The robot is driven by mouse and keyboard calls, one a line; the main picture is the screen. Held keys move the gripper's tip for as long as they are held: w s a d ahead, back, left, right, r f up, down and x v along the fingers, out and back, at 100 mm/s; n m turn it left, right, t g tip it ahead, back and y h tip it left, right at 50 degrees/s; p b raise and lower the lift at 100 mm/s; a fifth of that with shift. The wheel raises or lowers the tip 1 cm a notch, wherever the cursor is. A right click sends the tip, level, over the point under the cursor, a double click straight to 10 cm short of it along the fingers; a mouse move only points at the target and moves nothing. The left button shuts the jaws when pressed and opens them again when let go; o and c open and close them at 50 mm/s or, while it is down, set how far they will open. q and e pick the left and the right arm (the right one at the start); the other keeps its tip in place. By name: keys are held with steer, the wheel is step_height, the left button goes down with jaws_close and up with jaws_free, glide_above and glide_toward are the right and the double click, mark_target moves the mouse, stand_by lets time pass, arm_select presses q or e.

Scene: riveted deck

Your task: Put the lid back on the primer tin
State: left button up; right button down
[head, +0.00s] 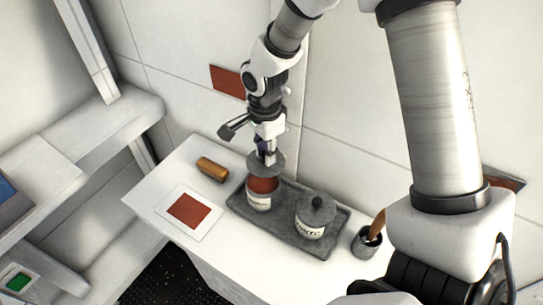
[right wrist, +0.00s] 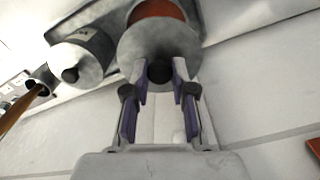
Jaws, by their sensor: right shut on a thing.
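The primer tin (head: 259,201) stands open in the left part of a grey tray, with red-brown contents showing at its mouth. My right gripper (head: 268,157) is shut on the dark knob of a round grey lid (head: 266,167). The lid is held above the tin, apart from it and shifted toward the wall, so part of the red contents stays uncovered. In the right wrist view the knob sits between the fingertips (right wrist: 160,72), with the lid (right wrist: 158,42) beyond and red contents (right wrist: 158,9) past its edge. My left gripper is not in view.
A second, lidded tin (head: 311,222) stands on the tray (head: 285,238), right of the primer tin. A cup (head: 366,246) with a brush (head: 378,224) is further right. A brown cylinder (head: 212,168) and a card with a red square (head: 188,211) lie left. A wall stands behind.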

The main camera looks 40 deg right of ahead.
mark_target(262, 165)
steer(key=shift+a+r, duration=0.15)
steer(key=shift+r, duration=0.6)
steer(key=shift+s+a, duration=0.45)
steer(key=shift+a, duration=0.3)
steer(key=shift+w+a+f+b, duration=0.1)
steer(key=shift+a+f+b, duration=0.1)
steer(key=shift+f+b, duration=0.2)
steer(key=f+b, duration=0.1)
steer(key=d+f, duration=0.1)
steer(key=f+b, duration=0.1)
steer(key=shift+w+d+f+b, duration=0.15)
steer(key=shift+w+f+b, duration=0.15)
steer(key=shift+f+b, duration=0.3)
steer(key=shift+f, duration=0.05)
steer(key=shift+s+a+f+b, duration=0.15)
steer(key=shift+a+f+b, duration=0.2)
steer(key=shift+f+b, duration=0.15)
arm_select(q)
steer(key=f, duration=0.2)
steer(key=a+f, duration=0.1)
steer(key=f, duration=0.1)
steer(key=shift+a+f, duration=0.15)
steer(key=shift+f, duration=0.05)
arm_select(e)
steer(key=shift+d, duration=0.2)
steer(key=shift+a, duration=0.1)
